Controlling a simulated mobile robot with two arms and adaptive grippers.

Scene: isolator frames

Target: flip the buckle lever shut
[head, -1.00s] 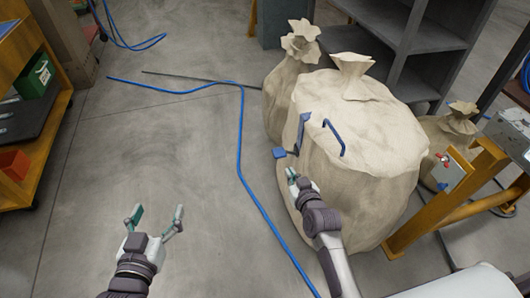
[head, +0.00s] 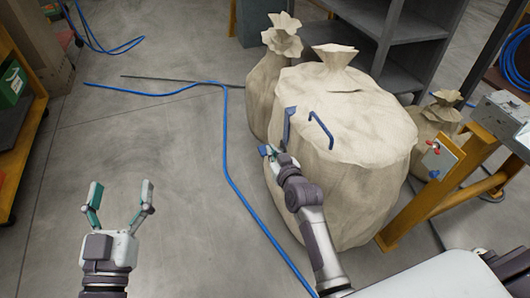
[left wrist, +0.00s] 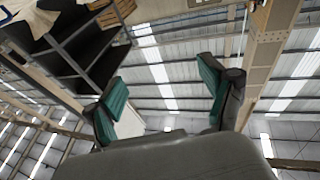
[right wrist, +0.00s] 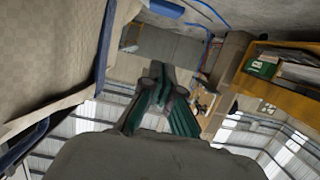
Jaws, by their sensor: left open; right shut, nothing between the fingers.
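A large tan sack (head: 350,140) stands on the floor with blue buckle hardware on its side. A blue plate (head: 289,122) sits at its left edge, and a bent blue bar (head: 321,130) is to the right of it. A small blue paddle (head: 264,150), apparently the lever's end, sticks out left of the sack. My right gripper (head: 276,154) is shut and empty, right beside the paddle; whether they touch I cannot tell. The right wrist view shows the shut fingers (right wrist: 160,92) and a blue paddle (right wrist: 166,8) beyond them. My left gripper (head: 122,196) is open and empty over bare floor.
Smaller tan sacks (head: 265,90) (head: 430,130) stand behind and to the right. A blue hose (head: 232,165) runs along the floor. A yellow frame (head: 440,195) with a control box is at right, grey shelving (head: 400,40) behind.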

